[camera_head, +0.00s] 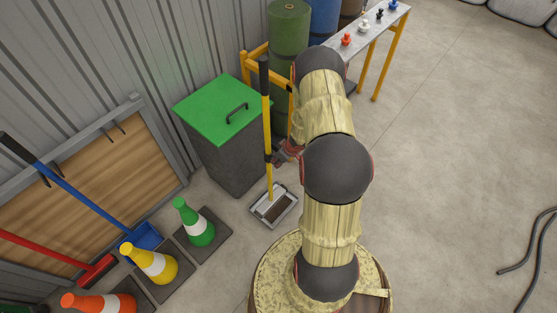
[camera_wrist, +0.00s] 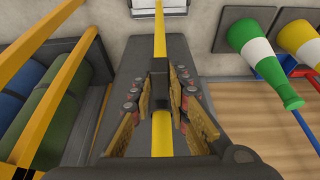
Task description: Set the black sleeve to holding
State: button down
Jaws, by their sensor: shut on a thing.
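The black sleeve (camera_wrist: 159,80) sits around a yellow pole (camera_wrist: 161,135), between my gripper's fingers in the wrist view. In the head view the pole (camera_head: 267,120) stands nearly upright, with a black grip at its top. The sleeve (camera_head: 268,158) is partway down the pole, beside my gripper (camera_head: 281,155). My gripper (camera_wrist: 160,93) is shut on the sleeve, one finger on each side. My arm comes from the right. The pole's foot is on a grey tray-like head (camera_head: 274,207) on the floor.
A dark bin with a green lid (camera_head: 217,108) stands just behind the pole. Green (camera_head: 199,224), yellow (camera_head: 150,264) and orange (camera_head: 95,303) cones stand at the lower left. Green and blue rolls (camera_head: 288,28) and a narrow table (camera_head: 374,22) are at the back. The floor at right is mostly clear.

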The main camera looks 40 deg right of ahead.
jog(key=shift+s+a+f, duration=0.1)
jog(key=shift+s+f, duration=0.1)
jog(key=shift+f, duration=0.05)
jog(key=c, duration=2.1)
grip_release()
jog(key=o, duration=0.4)
jog(key=shift+w, duration=0.1)
jog(key=shift+r, duration=0.15)
jog(key=v, duration=1.1)
jog(key=shift+r, duration=0.4)
